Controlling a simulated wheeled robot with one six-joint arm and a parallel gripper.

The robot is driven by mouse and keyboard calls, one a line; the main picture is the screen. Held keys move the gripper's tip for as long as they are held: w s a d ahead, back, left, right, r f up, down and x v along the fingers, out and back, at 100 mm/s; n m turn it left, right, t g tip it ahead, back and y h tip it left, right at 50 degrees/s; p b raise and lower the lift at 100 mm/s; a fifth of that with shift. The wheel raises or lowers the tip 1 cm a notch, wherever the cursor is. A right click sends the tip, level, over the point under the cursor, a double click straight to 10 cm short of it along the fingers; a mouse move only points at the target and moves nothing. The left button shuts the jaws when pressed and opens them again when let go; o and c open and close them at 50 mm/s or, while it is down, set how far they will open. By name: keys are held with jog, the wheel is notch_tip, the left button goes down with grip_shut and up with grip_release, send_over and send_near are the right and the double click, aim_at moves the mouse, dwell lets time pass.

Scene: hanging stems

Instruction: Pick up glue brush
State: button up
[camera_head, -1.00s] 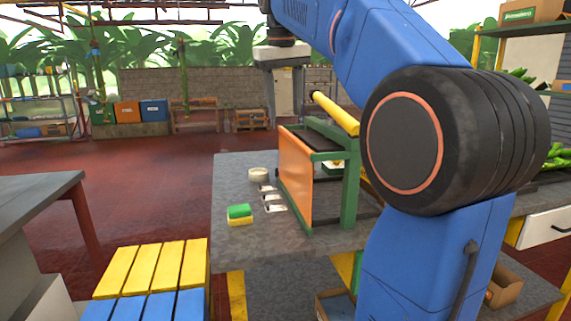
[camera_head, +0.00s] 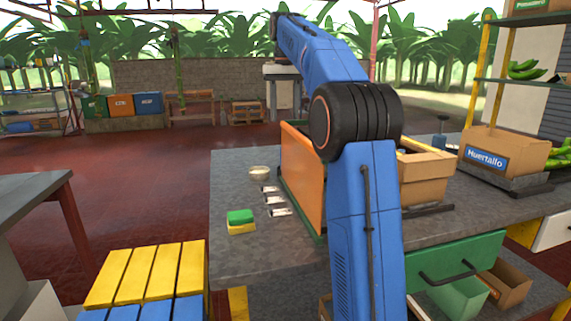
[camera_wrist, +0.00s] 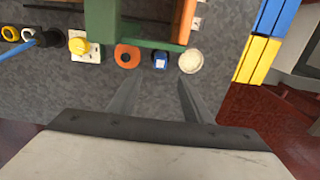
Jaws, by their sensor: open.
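I cannot surely pick out a glue brush. In the wrist view, a thin blue handle (camera_wrist: 12,50) with a pale and black end lies at the left edge among small items and may be it. A small upright blue item (camera_head: 440,141) stands at the far right of the table in the head view; I cannot tell what it is. My gripper (camera_wrist: 158,82) is open and empty, pointing down over the table's far edge.
Near the fingers lie an orange ring (camera_wrist: 127,56), a blue item (camera_wrist: 160,61) and a pale bowl (camera_wrist: 190,62). A yellow knob on a white plate (camera_wrist: 80,46) is further left. The orange panel (camera_head: 302,178) stands upright on the grey table (camera_head: 270,258). Cardboard boxes (camera_head: 427,180) stand right.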

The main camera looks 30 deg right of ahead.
notch_tip(320, 180, down, 16)
jog(key=shift+w+r, duration=0.1)
jog(key=shift+r, duration=0.15)
dwell(0.5)
jog(key=shift+c, duration=0.7)
jog(key=c, duration=1)
